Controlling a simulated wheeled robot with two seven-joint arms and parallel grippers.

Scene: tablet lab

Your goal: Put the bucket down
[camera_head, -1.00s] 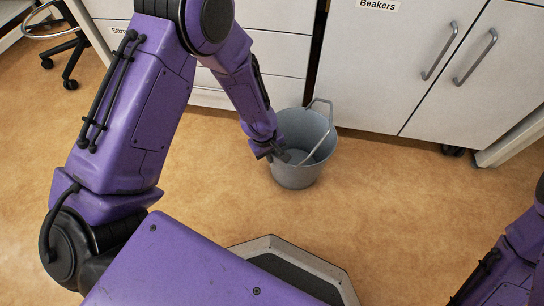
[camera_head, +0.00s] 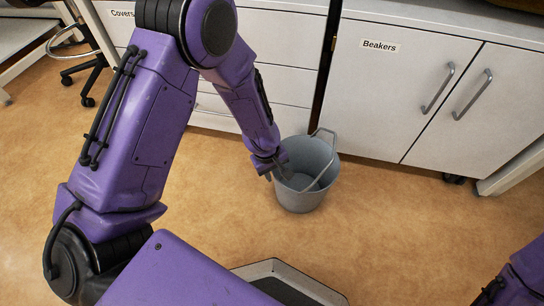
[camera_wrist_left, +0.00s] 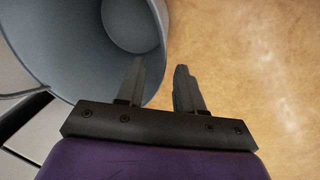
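The grey bucket (camera_head: 315,196) stands upright on the floor in front of the cabinets in the head view. Its inside looks empty, apart from a pale bar that slants across the opening and may be its handle. In the left wrist view the bucket (camera_wrist_left: 75,35) fills the upper left. My left gripper (camera_head: 270,178) is at the bucket's left rim. In the wrist view its fingers (camera_wrist_left: 160,66) are apart, one over the bucket's opening and one outside, with the rim between them and a strip of floor showing in the gap. My right gripper is out of view.
White drawers (camera_head: 285,55) and a cabinet marked Beakers (camera_head: 375,100) stand just behind the bucket. A wheeled stool (camera_head: 80,70) is at the upper left. The tan floor (camera_head: 400,220) is clear to the right and in front.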

